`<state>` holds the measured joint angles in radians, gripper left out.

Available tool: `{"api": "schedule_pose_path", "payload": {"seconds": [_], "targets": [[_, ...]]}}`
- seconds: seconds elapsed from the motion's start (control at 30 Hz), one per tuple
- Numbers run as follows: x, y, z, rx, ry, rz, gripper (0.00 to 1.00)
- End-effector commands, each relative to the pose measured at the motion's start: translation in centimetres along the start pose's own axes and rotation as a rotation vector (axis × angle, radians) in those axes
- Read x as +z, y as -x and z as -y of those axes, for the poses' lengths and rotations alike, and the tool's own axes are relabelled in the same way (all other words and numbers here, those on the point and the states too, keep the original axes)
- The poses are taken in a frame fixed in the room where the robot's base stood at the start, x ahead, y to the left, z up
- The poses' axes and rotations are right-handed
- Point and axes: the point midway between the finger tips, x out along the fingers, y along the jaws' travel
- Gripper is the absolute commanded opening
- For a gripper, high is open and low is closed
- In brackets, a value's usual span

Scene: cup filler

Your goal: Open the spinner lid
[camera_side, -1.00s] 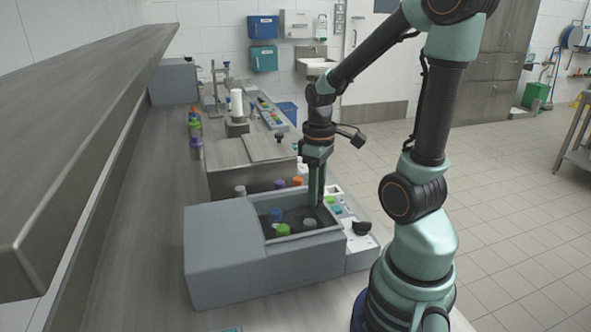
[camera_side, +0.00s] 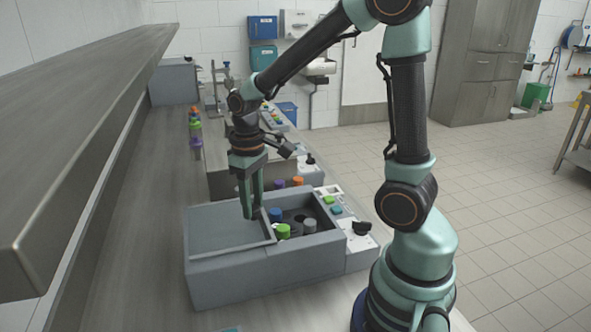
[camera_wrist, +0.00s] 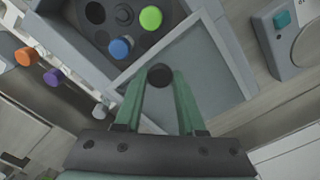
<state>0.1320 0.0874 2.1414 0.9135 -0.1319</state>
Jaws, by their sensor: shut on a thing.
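The spinner (camera_side: 245,275) is a grey box on the bench. Its flat grey lid (camera_side: 222,232) lies over the left part of the top, and the chamber to its right is uncovered. The lid also shows in the wrist view (camera_wrist: 212,62). My gripper (camera_side: 251,214) is at the lid's right part, fingers pointing down. In the wrist view its fingers (camera_wrist: 160,80) are closed around a round black knob (camera_wrist: 160,75) on the lid.
A control panel (camera_side: 352,236) with buttons and a black knob runs along the spinner's right side. Orange (camera_side: 298,181) and purple (camera_side: 279,184) capped tubes stand just behind the spinner. A long shelf (camera_side: 80,130) overhangs the bench at the left.

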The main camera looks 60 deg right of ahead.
Motion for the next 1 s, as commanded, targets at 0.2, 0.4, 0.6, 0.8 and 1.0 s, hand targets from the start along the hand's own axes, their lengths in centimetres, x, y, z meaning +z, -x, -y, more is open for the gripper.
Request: {"api": "schedule_pose_path", "payload": {"seconds": [0.2, 0.4, 0.6, 0.8, 1.0], "targets": [[-0.2, 0.1, -0.1, 0.001, 0.0, -0.008, 0.5], [-0.1, 0.1, -0.1, 0.001, 0.0, -0.004, 0.69], [0.0, 0.2, -0.1, 0.0, 0.0, -0.003, 0.69], [-0.1, 2.5, -0.1, 0.001, 0.0, -0.008, 0.69], [-0.1, 6.6, -0.1, 0.001, 0.0, -0.01, 0.69]]}}
